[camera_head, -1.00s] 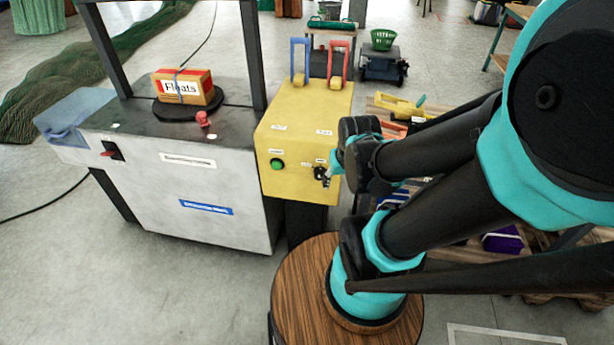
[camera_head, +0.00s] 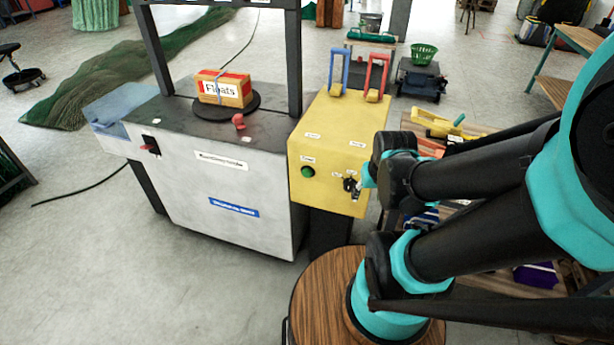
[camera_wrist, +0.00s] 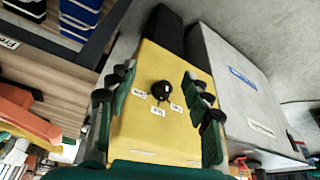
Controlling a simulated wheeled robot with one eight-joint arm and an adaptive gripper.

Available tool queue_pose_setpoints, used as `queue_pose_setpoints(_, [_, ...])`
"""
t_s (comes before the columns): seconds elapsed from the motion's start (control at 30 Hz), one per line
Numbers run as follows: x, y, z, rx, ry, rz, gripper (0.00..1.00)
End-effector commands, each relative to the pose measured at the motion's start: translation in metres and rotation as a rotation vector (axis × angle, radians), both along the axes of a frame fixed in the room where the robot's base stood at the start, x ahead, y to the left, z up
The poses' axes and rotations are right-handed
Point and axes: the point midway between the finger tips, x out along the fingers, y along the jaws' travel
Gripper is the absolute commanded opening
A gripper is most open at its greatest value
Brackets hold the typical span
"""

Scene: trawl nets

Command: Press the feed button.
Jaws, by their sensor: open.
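A round green button (camera_head: 308,172) sits on the front of a yellow control box (camera_head: 330,130), with a small label above it that is too small to read surely. A black rotary knob (camera_head: 350,184) is to its right; it also shows in the wrist view (camera_wrist: 162,90), with small labels around it. My gripper (camera_wrist: 158,112) is open and empty in the wrist view, its fingers on either side of the knob and apart from each other. In the head view my arm's end is by the box's right side, right of the green button. The green button does not show in the wrist view.
Floor in front is clear.

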Motion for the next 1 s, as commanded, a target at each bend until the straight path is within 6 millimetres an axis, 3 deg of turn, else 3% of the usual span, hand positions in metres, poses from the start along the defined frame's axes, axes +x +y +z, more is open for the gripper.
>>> queue_pose_setpoints(0.33, [0.0000, 0.0000, 0.0000, 0.000, 0.000, 0.000, 0.50])
queue_pose_setpoints(0.73, [0.0000, 0.0000, 0.0000, 0.000, 0.000, 0.000, 0.01])
queue_pose_setpoints(1.0, [0.0000, 0.0000, 0.0000, 0.000, 0.000, 0.000, 0.00])
